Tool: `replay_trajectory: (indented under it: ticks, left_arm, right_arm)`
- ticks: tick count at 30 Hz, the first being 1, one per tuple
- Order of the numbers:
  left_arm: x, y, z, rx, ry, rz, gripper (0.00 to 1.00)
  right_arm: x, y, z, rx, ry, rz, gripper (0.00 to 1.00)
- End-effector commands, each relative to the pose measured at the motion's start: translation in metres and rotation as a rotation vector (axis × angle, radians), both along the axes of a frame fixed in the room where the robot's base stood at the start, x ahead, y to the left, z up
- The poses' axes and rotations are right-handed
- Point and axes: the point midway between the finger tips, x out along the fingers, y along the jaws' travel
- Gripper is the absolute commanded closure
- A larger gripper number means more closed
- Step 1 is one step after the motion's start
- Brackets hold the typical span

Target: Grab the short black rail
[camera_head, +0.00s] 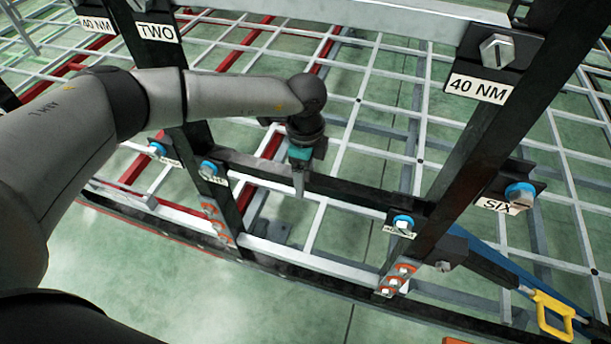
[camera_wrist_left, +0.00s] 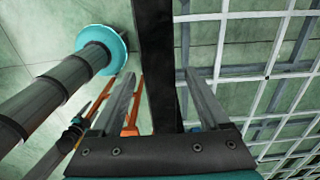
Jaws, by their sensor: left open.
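The short black rail (camera_head: 355,191) runs between two black uprights in the head view, with a blue-ringed bolt near each end. My left gripper (camera_head: 299,185) points down at the rail's middle, and its finger overlaps the rail in the picture. In the left wrist view a black bar (camera_wrist_left: 158,60), which looks like this rail, runs lengthwise between the two grey fingers of my open left gripper (camera_wrist_left: 162,95). I cannot tell how deep the bar sits between them. There is a visible gap on each side of it. My right gripper is out of view.
Black uprights (camera_head: 470,150) with torque labels flank the rail. White lattice bars (camera_head: 375,110) lie behind, and a long dark lower beam (camera_head: 300,282) runs in front. A yellow handle (camera_head: 553,315) is at lower right. Green floor (camera_head: 150,265) is clear at lower left.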

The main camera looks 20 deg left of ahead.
Motion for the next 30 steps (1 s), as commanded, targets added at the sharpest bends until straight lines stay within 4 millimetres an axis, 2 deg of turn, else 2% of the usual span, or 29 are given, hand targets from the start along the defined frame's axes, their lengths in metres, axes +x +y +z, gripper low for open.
replay_trajectory:
  ticks: [6,26,30]
  left_arm:
    - [0.0,-0.0003,-0.0006,-0.001,0.0,0.0,0.23]
    - [0.0001,-0.0003,0.0001,-0.001,0.0,0.0,0.98]
    - [0.0001,-0.0003,0.0001,-0.001,0.0,0.0,1.0]
  right_arm:
    - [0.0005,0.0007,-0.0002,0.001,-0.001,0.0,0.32]
    - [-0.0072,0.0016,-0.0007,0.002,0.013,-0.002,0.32]
    - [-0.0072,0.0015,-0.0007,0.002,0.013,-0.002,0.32]
